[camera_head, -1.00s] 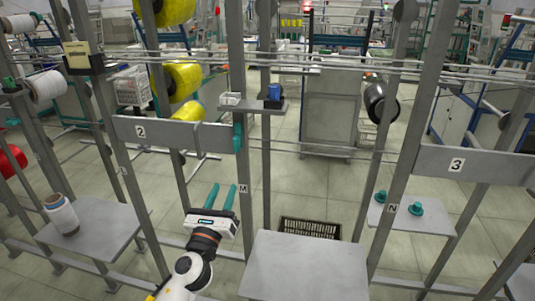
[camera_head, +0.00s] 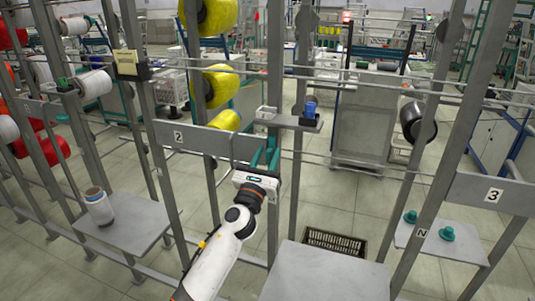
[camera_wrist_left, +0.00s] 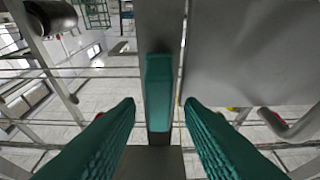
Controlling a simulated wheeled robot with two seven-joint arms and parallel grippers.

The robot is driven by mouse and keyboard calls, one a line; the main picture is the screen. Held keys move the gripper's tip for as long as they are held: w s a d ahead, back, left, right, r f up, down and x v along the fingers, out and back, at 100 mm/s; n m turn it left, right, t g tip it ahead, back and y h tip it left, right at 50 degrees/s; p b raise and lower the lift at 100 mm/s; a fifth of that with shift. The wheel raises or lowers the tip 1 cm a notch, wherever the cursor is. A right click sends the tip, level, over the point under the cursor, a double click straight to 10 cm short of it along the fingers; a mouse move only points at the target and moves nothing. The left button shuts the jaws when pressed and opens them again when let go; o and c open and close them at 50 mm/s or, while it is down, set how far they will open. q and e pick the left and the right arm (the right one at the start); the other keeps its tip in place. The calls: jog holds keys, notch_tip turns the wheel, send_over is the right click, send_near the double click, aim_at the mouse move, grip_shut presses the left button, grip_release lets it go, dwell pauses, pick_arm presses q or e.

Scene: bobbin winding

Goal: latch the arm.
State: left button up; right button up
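A teal handle (camera_wrist_left: 158,92) stands upright on a grey metal post (camera_wrist_left: 160,25) in the left wrist view. My left gripper (camera_wrist_left: 160,103) is open, with one teal finger on each side of the handle's line and clear gaps between. In the head view my left gripper (camera_head: 265,155) is raised in front of the post, at the right end of the grey plate (camera_head: 207,141) marked 2. The handle is hard to tell from the teal fingers there. I cannot tell whether the fingers touch it. My right gripper is not in view.
A small shelf (camera_head: 290,121) with a blue-black item (camera_head: 310,109) sits just above my gripper. Yellow spools (camera_head: 221,85) hang to the left. A white bobbin (camera_head: 98,206) stands on a left shelf. A bare grey shelf (camera_head: 325,275) lies at bottom centre.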

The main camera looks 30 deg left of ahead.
pick_arm(q)
jog(key=shift+w, duration=0.1)
grip_shut()
